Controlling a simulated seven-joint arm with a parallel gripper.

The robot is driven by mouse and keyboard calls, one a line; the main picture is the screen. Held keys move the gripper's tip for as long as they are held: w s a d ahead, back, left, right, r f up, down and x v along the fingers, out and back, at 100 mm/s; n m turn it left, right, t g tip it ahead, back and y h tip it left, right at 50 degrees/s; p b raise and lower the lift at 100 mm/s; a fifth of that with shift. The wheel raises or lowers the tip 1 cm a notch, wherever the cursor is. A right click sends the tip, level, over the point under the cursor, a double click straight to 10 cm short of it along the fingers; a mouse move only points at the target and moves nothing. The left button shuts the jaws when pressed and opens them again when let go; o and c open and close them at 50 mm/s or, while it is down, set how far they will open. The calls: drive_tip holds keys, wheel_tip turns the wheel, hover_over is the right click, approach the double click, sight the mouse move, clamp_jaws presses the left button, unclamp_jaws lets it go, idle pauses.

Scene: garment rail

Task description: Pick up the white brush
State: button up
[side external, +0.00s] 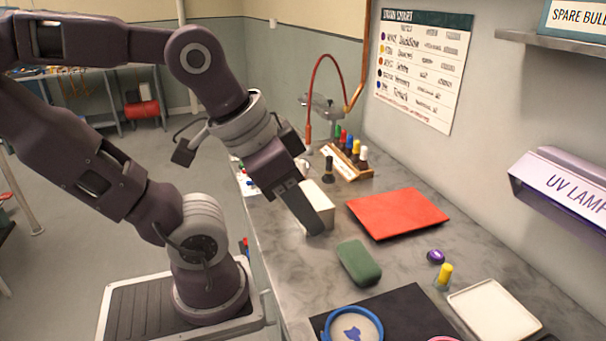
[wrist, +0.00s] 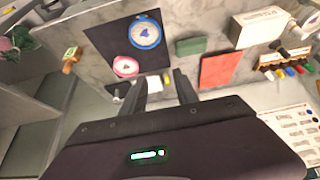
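The white-topped item that best fits the white brush (side external: 363,154) stands at the right end of a small wooden rack (side external: 345,163), beside tops of several other colours. The rack also shows at the right of the wrist view (wrist: 287,58), where I cannot single out the white one. My gripper (side external: 314,226) points down over the counter, left of the red sheet and nearer the camera than the rack. In the wrist view my gripper (wrist: 161,78) has its two fingers apart with nothing held between them.
A white box (side external: 318,202) stands behind my fingers. A red sheet (side external: 398,213), green block (side external: 358,262), purple cap (side external: 436,256), yellow-topped bottle (side external: 444,276) and white tray (side external: 494,311) lie along the counter. A black-topped item (side external: 329,170) stands before the rack. A UV lamp (side external: 560,186) juts from the wall.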

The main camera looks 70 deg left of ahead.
drive_tip(key=shift+o, duration=0.2)
drive_tip(key=shift+o, duration=1.1)
drive_tip(key=m+g+y, duration=0.7)
drive_tip(key=m+y, duration=0.2)
drive_tip(key=y, duration=0.1)
approach(304, 164)
drive_tip(key=s+d+r, duration=0.6)
drive_tip(key=d+r, duration=0.1)
drive_tip(key=d, duration=0.4)
drive_tip(key=w+a+f+m+y, duration=0.1)
drive_tip(key=a+f+m, duration=0.2)
drive_tip(key=a, duration=0.3)
drive_tip(key=w+a+f+m+t+y, duration=0.1)
drive_tip(key=w+a+f+m, duration=0.1)
drive_tip(key=a+f, duration=0.3)
drive_tip(key=w+a+f+m+y, duration=0.1)
drive_tip(key=a+f+m, duration=0.3)
drive_tip(key=a, duration=0.3)
drive_tip(key=shift+w+a+f+y, duration=0.2)
drive_tip(key=shift+w+f+y, duration=0.15)
drive_tip(key=shift+f, duration=0.25)
clamp_jaws()
